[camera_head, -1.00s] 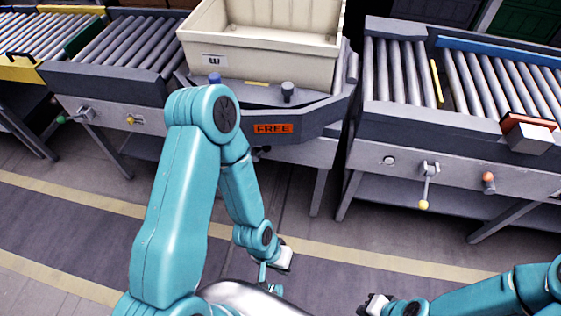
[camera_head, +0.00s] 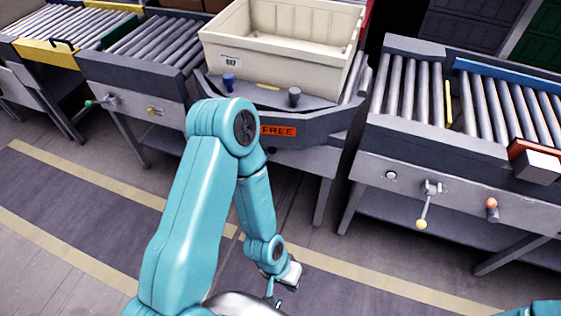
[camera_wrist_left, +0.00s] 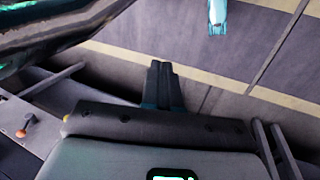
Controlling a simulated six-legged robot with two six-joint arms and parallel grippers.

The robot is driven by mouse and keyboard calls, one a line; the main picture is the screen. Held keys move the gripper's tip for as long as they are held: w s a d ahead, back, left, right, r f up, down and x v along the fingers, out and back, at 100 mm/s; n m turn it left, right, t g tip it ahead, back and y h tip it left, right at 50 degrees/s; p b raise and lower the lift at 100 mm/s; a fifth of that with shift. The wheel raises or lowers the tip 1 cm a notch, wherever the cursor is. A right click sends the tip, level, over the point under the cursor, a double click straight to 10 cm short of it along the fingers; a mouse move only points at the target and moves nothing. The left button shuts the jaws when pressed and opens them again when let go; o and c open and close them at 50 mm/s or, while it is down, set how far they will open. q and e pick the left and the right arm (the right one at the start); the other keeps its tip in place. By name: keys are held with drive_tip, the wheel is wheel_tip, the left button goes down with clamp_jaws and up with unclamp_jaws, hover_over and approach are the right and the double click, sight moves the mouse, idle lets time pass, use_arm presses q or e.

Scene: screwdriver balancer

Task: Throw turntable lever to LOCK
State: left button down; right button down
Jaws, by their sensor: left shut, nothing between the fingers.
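The turntable (camera_head: 330,130) stands at the back centre under a bin. Its front carries an orange label reading FREE (camera_head: 278,131). A blue knob (camera_head: 229,82) and a dark grey knob (camera_head: 294,97) stand on its top. I cannot make out the turntable lever for certain; my left arm covers part of the front. My left gripper (camera_head: 275,289) hangs low over the floor in front of the turntable, apart from it. In the left wrist view its fingers (camera_wrist_left: 162,72) are together and empty. My right gripper is out of view; only a piece of its arm shows at the lower right.
A cream bin (camera_head: 280,50) sits on the turntable. Roller conveyors flank it. The right one has a lever with a yellow knob (camera_head: 421,224) and an orange knob (camera_head: 491,203). The left one has green (camera_head: 89,103) and yellow (camera_head: 151,111) knobs. The front floor is open.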

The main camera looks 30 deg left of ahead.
sight(267, 153)
use_arm(q)
drive_tip(key=w+a+f+m+t+y+b, duration=0.35)
drive_tip(key=w+f+b, duration=0.25)
drive_tip(key=w+b, duration=0.3)
drive_tip(key=w+a+f+m+t+y+b, duration=0.25)
drive_tip(key=w+f+t+b, duration=0.3)
drive_tip(key=w, duration=0.65)
drive_tip(key=w+a+r+m+t+y+b, duration=0.4)
drive_tip(key=w+a+m+y+b, duration=0.3)
drive_tip(key=a+y+b, duration=0.3)
drive_tip(key=w+r+y+b, duration=0.1)
drive_tip(key=y+b, duration=0.1)
drive_tip(key=b, duration=0.1)
drive_tip(key=shift+b, duration=0.3)
drive_tip(key=shift+w+a+r, duration=0.1)
drive_tip(key=shift+a, duration=0.05)
drive_tip(key=s+a+b+x, duration=0.2)
drive_tip(key=b+x, duration=0.2)
drive_tip(key=x, duration=0.8)
drive_tip(key=shift+a+r, duration=0.2)
drive_tip(key=shift+r, duration=0.2)
